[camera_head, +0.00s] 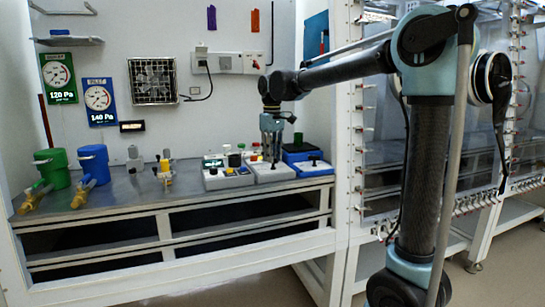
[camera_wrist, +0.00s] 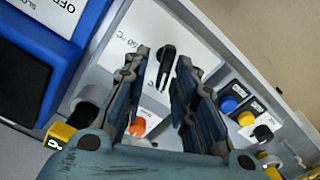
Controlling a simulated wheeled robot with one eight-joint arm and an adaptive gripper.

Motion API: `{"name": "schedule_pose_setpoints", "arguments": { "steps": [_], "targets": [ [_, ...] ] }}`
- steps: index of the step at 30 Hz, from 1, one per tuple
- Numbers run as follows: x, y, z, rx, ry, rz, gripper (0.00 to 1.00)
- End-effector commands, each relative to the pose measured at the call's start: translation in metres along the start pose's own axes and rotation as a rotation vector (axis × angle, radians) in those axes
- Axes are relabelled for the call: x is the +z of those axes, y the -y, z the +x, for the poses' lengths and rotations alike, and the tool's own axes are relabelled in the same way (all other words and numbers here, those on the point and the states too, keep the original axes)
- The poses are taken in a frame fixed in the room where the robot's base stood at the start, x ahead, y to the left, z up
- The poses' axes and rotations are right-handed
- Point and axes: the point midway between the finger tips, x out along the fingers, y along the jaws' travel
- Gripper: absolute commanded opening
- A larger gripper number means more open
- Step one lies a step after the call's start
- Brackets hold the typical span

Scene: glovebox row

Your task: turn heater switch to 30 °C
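In the wrist view a black elongated switch (camera_wrist: 166,62) sits on a white panel (camera_wrist: 200,45) of a grey box. A label that looks like "50 °C" (camera_wrist: 128,40) is printed beside it, partly covered by a finger. No 30 °C mark is readable. My gripper (camera_wrist: 163,62) is open, with one finger on each side of the switch and a visible gap to both. I cannot tell how high the fingertips are above the panel. In the head view my gripper (camera_head: 272,134) points down over the grey box (camera_head: 268,174) on the bench; the switch is too small to read there.
An orange knob (camera_wrist: 137,126) lies near the left finger. A blue device (camera_wrist: 45,45) adjoins the box. Another instrument (camera_head: 226,181) stands left of the box; the front middle of the bench is clear.

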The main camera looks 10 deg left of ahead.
Motion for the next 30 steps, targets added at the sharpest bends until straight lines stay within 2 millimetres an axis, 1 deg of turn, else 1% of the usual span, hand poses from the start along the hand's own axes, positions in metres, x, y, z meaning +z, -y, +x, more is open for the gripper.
{"name": "schedule_pose_setpoints", "arguments": {
  "steps": [9,14,17,24,30],
  "targets": [
    [0.001,0.002,0.0,-0.002,0.001,-0.002,0.3],
    [0.001,0.002,-0.011,-0.003,0.002,-0.002,0.3],
    [0.001,0.002,-0.026,-0.003,0.002,-0.002,0.3],
    [0.0,0.001,-0.071,-0.003,0.002,-0.002,0.3],
    [0.0,0.0,-0.102,-0.003,0.001,-0.002,0.3]
  ]
}}
